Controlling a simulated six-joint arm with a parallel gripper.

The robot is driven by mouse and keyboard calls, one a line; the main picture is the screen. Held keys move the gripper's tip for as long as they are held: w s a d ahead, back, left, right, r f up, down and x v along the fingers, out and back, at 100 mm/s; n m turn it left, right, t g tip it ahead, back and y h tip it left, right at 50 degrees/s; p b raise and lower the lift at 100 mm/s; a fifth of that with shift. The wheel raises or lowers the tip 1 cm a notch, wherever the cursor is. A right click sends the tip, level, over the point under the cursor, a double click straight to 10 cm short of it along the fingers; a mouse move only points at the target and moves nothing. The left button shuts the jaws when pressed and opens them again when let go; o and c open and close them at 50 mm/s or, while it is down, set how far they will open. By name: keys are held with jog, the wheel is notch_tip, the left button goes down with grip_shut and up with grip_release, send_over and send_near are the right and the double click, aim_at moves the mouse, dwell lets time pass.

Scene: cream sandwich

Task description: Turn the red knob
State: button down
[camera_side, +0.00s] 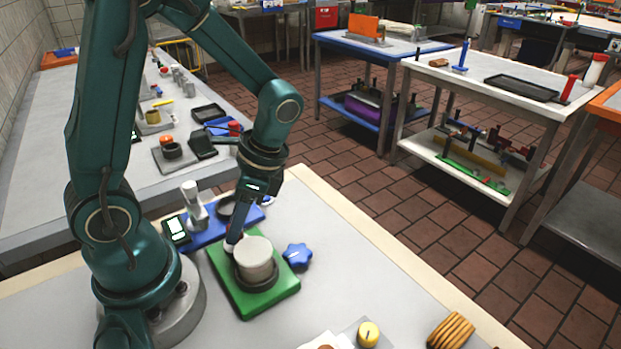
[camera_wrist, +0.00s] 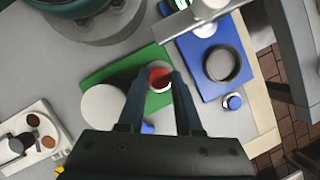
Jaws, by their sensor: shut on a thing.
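The red knob (camera_wrist: 160,74) sits at the back part of the green base (camera_side: 270,303), which also shows in the wrist view (camera_wrist: 108,71). In the wrist view the knob lies between the two fingers of my gripper (camera_wrist: 158,80), which is shut on it. In the side view my gripper (camera_side: 235,232) points down behind a white round block (camera_side: 255,250) on the green base, and the knob is mostly hidden there. The white block stands close beside the fingers in the wrist view (camera_wrist: 103,108).
A blue star-shaped knob (camera_side: 297,255) is right of the green base. A blue plate (camera_side: 205,238) with a white press (camera_side: 195,203) and dark ring (camera_wrist: 222,64) stands close behind. A yellow knob (camera_side: 368,334) and several stacked biscuits (camera_side: 452,331) lie in front. The table's right part is clear.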

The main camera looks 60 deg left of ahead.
jog(key=m+t+y, duration=0.1)
jog(key=m, duration=0.2)
jog(key=m+t, duration=0.1)
jog(key=m, duration=0.3)
jog(key=shift+s+d+y, duration=0.15)
jog(key=shift+y, duration=0.25)
jog(key=m+t, duration=0.1)
jog(key=m, duration=0.3)
jog(key=shift+s+t, duration=0.1)
jog(key=shift+t, duration=0.2)
jog(key=shift+m+t, duration=0.6)
jog(key=shift+m, duration=1)
jog(key=c, duration=0.9)
grip_release()
jog(key=shift+o, duration=0.2)
jog(key=shift+r, duration=0.1)
